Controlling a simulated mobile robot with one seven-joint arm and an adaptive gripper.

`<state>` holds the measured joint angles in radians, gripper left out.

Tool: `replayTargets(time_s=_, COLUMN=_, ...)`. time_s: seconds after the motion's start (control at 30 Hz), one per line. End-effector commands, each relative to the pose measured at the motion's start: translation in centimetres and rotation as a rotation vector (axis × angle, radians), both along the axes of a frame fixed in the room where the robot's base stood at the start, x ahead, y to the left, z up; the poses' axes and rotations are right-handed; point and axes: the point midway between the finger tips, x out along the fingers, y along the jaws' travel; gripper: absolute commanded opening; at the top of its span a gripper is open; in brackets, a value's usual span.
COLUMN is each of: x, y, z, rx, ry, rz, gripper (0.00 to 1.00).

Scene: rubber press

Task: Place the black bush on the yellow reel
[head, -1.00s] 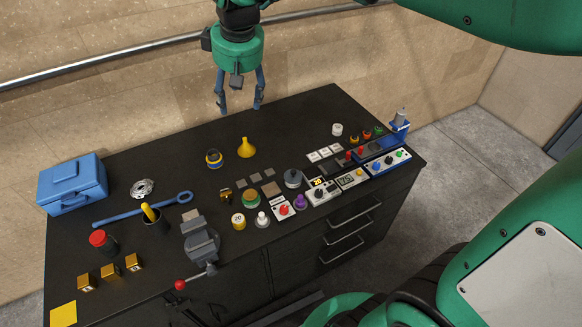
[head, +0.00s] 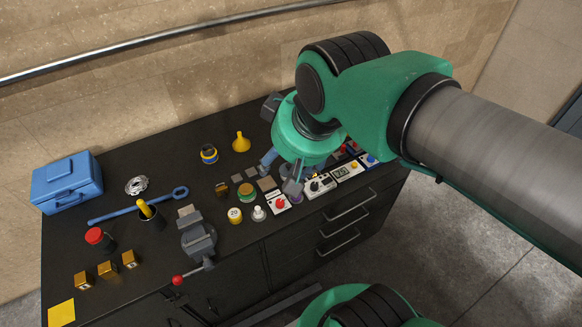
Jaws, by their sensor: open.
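A short round reel with yellow rims and a dark blue band (head: 209,154) stands on the black bench, left of the yellow funnel; it is the likeliest yellow reel. I cannot clearly make out a black bush. A dark grey round piece seen earlier right of the small square plates is hidden behind my arm's end. My gripper (head: 277,172) is open and low over the bench's right-middle part, right of the reel. Its fingers are partly covered by the green wrist, and I see nothing held between them.
The yellow funnel (head: 241,142) stands near the reel. A yellow "20" cylinder (head: 235,215) and a red-knob box (head: 279,204) sit in front. The back-left bench is mostly clear.

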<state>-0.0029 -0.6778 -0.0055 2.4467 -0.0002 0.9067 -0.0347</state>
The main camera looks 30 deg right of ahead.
Motion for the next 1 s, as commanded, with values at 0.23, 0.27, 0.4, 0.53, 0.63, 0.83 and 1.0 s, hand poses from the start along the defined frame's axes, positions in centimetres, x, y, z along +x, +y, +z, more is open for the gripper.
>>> replayTargets(time_s=0.23, x=-2.4, y=-0.1, z=-1.2, rx=0.015, ry=-0.019, rz=-0.032, gripper=0.60)
replayTargets(time_s=0.27, x=-2.5, y=-0.1, z=-1.3, rx=0.015, ry=-0.020, rz=-0.033, gripper=0.60)
replayTargets(time_s=0.4, x=-2.6, y=-0.1, z=-1.4, rx=0.017, ry=-0.020, rz=-0.035, gripper=0.60)
replayTargets(time_s=0.53, x=-2.5, y=-0.1, z=-1.4, rx=0.016, ry=-0.020, rz=-0.034, gripper=0.60)
replayTargets(time_s=0.63, x=-2.5, y=-0.1, z=-1.4, rx=0.016, ry=-0.020, rz=-0.034, gripper=0.60)
replayTargets(time_s=0.83, x=-2.5, y=-0.1, z=-2.3, rx=0.016, ry=-0.020, rz=-0.034, gripper=0.60)
replayTargets(time_s=1.0, x=-2.5, y=-0.1, z=-4.4, rx=0.016, ry=-0.020, rz=-0.034, gripper=0.60)
